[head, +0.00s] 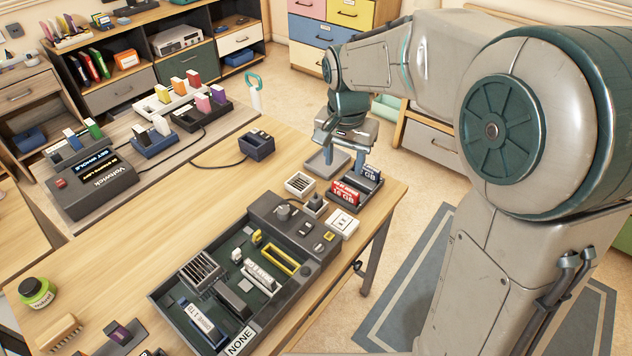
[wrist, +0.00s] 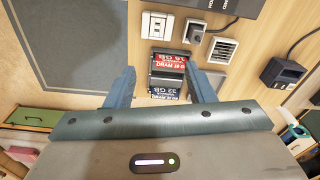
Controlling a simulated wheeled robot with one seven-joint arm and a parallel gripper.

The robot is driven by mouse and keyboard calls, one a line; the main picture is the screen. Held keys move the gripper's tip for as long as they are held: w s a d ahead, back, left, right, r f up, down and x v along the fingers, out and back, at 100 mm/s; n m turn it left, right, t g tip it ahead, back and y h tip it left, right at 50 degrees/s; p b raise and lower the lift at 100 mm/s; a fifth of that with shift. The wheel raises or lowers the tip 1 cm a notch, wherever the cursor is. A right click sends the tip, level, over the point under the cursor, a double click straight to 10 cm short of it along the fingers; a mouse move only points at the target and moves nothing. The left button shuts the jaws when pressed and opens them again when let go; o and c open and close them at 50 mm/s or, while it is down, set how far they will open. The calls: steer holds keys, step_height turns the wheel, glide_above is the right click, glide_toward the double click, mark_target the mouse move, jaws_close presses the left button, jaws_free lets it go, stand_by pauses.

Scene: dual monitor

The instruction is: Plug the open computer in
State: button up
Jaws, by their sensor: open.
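The open computer (head: 303,283) is a dark, lidless case on the near part of the wooden table in the head view. Boards and modules show inside, and a label reads NONE. A dark block (head: 257,145) with a black cable stands farther back on the table; it also shows at the right of the wrist view (wrist: 282,72). A small grey plug-like piece (head: 314,204) sits beside the computer; in the wrist view (wrist: 197,32) a cord shows by it. My gripper (head: 343,155) is open and empty above the table's right end, its fingers (wrist: 162,85) pointing down.
A dark holder with red 16 GB (head: 345,192) and blue 32 GB (head: 370,171) memory modules lies below my gripper. White vented (head: 299,184) and socketed (head: 342,223) blocks stand nearby. A Voltwick device (head: 92,190) is at the left.

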steer(key=w+a+f+m+g+b, duration=0.1)
steer(key=w+a+f+m, duration=0.2)
steer(key=w+a+f, duration=0.35)
glide_above(315, 197)
steer(key=f, duration=0.8)
steer(key=shift+s+a, duration=0.2)
steer(key=shift+a, duration=0.15)
steer(key=f, duration=0.2)
steer(key=d+f, duration=0.1)
steer(key=f, duration=0.1)
steer(key=shift+w, duration=0.15)
steer(key=shift+a+f, duration=0.1)
steer(key=shift+f, duration=0.5)
steer(key=c, duration=1.1)
